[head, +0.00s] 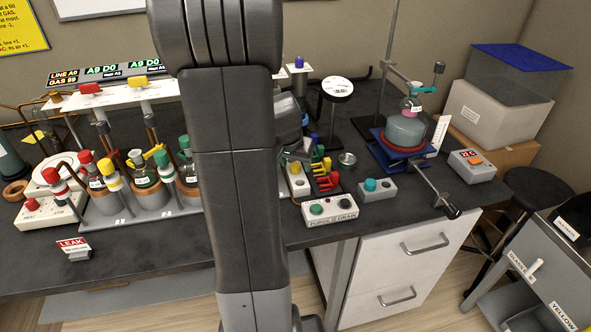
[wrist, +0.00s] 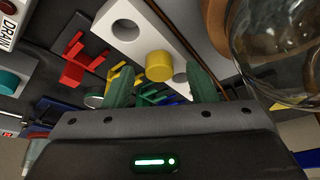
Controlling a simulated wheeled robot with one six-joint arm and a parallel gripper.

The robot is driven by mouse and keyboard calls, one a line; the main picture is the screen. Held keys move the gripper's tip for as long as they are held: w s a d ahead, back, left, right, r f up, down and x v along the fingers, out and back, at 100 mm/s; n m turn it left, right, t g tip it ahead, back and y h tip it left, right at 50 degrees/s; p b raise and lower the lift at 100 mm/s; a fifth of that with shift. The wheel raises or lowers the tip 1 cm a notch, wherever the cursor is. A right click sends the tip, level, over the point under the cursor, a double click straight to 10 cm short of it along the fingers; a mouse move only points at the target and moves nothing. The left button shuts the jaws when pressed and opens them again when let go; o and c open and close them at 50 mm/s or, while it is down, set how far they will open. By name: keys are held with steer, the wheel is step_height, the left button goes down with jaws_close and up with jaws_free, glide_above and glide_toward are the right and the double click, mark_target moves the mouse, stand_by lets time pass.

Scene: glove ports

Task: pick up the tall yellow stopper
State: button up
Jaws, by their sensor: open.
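A yellow stopper (wrist: 159,66) stands in a white block (wrist: 146,32) with round holes in the wrist view. It also shows in the head view as a small yellow top (head: 296,168) on the white block. My gripper (wrist: 160,84) is open, with its two green-grey fingers to either side of the stopper's line in the wrist view. Nothing is between the fingertips. In the head view my gripper (head: 296,156) is beside the block, partly hidden by my arm. I cannot tell the remaining gap to the stopper.
Red forked holders (wrist: 74,62) and yellow, green and blue ones stand beside the block. A clear glass vessel (wrist: 280,45) is close at the right in the wrist view. The purge/drain box (head: 331,210) is in front. Glove-port bottles (head: 146,178) stand left of my arm.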

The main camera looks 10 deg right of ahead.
steer(key=c, duration=1)
steer(key=shift+c, duration=0.3)
